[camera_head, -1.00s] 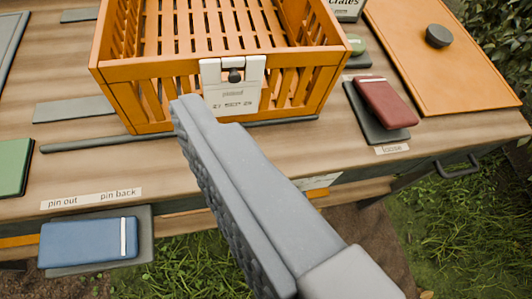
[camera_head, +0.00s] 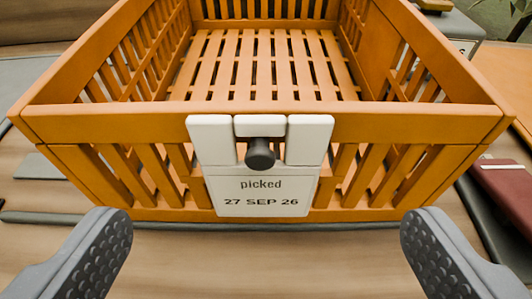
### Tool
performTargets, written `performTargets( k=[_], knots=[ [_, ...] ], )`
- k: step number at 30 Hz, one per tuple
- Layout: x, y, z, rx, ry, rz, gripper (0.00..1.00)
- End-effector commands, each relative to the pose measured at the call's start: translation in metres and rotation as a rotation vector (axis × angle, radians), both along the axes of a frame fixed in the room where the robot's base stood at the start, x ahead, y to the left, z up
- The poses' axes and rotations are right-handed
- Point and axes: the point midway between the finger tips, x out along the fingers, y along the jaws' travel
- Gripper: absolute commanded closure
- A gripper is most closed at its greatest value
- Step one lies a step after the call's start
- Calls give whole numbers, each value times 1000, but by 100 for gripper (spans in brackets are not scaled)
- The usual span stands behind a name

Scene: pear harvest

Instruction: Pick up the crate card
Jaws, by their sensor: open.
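The crate card (camera_head: 261,195) is a white card reading "picked 27 SEP 26". It hangs at the middle of the front wall of an orange slatted crate (camera_head: 400,122), held in a white clip (camera_head: 310,140) with a dark round knob (camera_head: 260,153) at its centre. My gripper (camera_head: 266,240) is open and empty. Its two grey padded fingers stand wide apart at the lower left and lower right, in front of the crate and facing the card. Neither finger touches the card or the crate in this view.
The crate looks empty and stands on a wooden table (camera_head: 250,265). A dark rod (camera_head: 165,222) lies along the crate's front base. A dark red booklet (camera_head: 507,185) lies on a dark pad at the right. A grey plate (camera_head: 38,166) is at the left.

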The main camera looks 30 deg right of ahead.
Motion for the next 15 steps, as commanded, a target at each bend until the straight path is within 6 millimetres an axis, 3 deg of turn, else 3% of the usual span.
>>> performTargets(
  k=[5, 15],
  knots=[
    [6, -5, -2, 0, -1, -1, 9],
    [39, -25, -14, 1, -1, -2, 9]
  ],
)
